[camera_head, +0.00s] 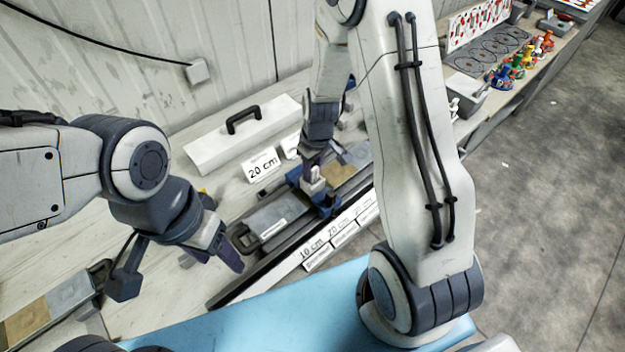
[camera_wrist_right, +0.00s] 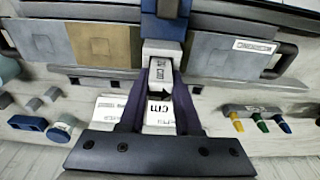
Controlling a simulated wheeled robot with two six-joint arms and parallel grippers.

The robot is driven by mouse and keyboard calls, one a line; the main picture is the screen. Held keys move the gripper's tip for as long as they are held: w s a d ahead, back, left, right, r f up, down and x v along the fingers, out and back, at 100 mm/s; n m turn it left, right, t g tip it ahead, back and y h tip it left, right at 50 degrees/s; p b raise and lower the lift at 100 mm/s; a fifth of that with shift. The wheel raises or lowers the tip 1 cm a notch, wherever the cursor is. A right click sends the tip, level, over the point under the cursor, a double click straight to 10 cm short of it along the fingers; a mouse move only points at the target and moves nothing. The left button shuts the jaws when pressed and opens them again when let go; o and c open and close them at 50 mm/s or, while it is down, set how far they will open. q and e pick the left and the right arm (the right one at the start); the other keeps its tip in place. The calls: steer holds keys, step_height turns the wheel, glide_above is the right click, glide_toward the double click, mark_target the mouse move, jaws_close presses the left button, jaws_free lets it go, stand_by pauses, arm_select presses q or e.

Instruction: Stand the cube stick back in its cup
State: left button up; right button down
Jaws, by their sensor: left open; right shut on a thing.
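My right gripper (camera_head: 313,172) reaches down over the long rail in the middle of the bench. In the right wrist view its dark fingers (camera_wrist_right: 161,82) are shut on a small white block (camera_wrist_right: 163,50) with dark print. The block stands against a blue bracket (camera_wrist_right: 164,9); I cannot tell if they touch. My left gripper (camera_head: 222,250) is open and empty, left of the near grey slab (camera_head: 270,221). I cannot make out a cube stick or its cup for certain; the gripper and arm hide part of the rail.
A white box with a black handle (camera_head: 243,121) stands behind the rail, beside a "20 cm" card (camera_head: 263,164). Length cards (camera_head: 345,236) line its front. Coloured pieces (camera_head: 518,62) stand far right. A blue surface (camera_head: 250,318) lies in front.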

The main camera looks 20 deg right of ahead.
steer(key=shift+r, duration=0.15)
steer(key=shift+r+p, duration=3.35)
steer(key=shift+r, duration=0.75)
